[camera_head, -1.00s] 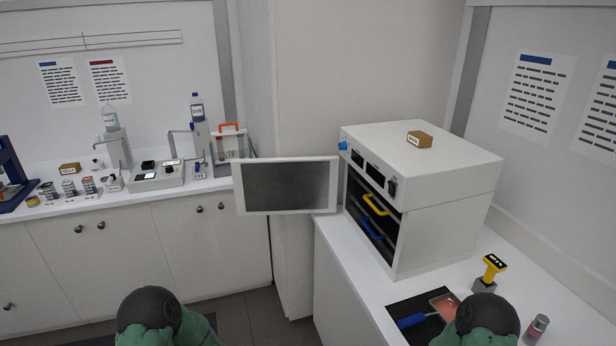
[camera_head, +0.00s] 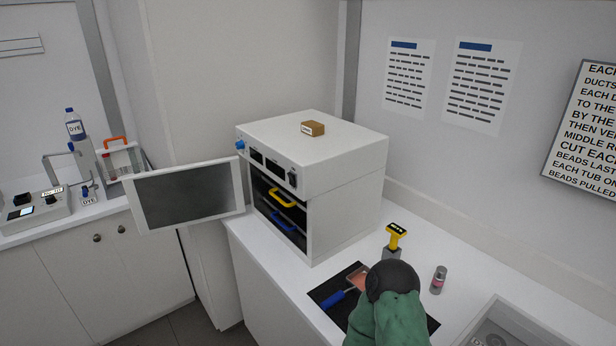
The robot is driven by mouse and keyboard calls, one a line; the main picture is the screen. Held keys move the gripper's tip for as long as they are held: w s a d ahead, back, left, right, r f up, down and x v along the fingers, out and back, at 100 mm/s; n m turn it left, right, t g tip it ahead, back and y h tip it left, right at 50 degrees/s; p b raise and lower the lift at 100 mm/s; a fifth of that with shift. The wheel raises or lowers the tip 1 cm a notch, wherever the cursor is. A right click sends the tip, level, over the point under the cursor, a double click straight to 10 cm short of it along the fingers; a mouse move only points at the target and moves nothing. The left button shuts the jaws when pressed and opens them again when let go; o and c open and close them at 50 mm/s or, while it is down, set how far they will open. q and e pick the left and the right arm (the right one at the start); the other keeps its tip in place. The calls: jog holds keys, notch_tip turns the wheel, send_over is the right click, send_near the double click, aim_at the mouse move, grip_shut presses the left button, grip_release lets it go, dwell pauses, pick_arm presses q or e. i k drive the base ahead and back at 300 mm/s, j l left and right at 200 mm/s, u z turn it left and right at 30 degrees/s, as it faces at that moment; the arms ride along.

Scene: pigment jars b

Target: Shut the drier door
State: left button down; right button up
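The drier (camera_head: 345,205) is a white box on the right-hand counter. Its door (camera_head: 188,192), a white frame with a dark window, stands wide open, swung out to the left past the counter edge. Inside the open front are a yellow handle (camera_head: 282,197) and a blue handle (camera_head: 284,223) on dark shelves. One of my arms, green with a dark rounded joint, shows at the bottom right, in front of the drier and apart from the door.
A small cardboard box (camera_head: 313,128) lies on the drier. A yellow-topped tool (camera_head: 395,238), a dark mat (camera_head: 330,290) with a blue-handled tool (camera_head: 338,298), and a small jar (camera_head: 438,280) are on the counter. A left counter (camera_head: 100,218) holds bottles and devices. Floor shows between the counters.

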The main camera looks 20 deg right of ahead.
aim_at(160, 201)
jog(key=i+j+z, duration=0.15)
jog(key=i+j, duration=0.3)
jog(key=i+j+z, duration=0.1)
jog(key=i+j, duration=0.35)
jog(key=i+j+z, duration=0.15)
jog(key=i+j, duration=0.25)
jog(key=j, duration=0.25)
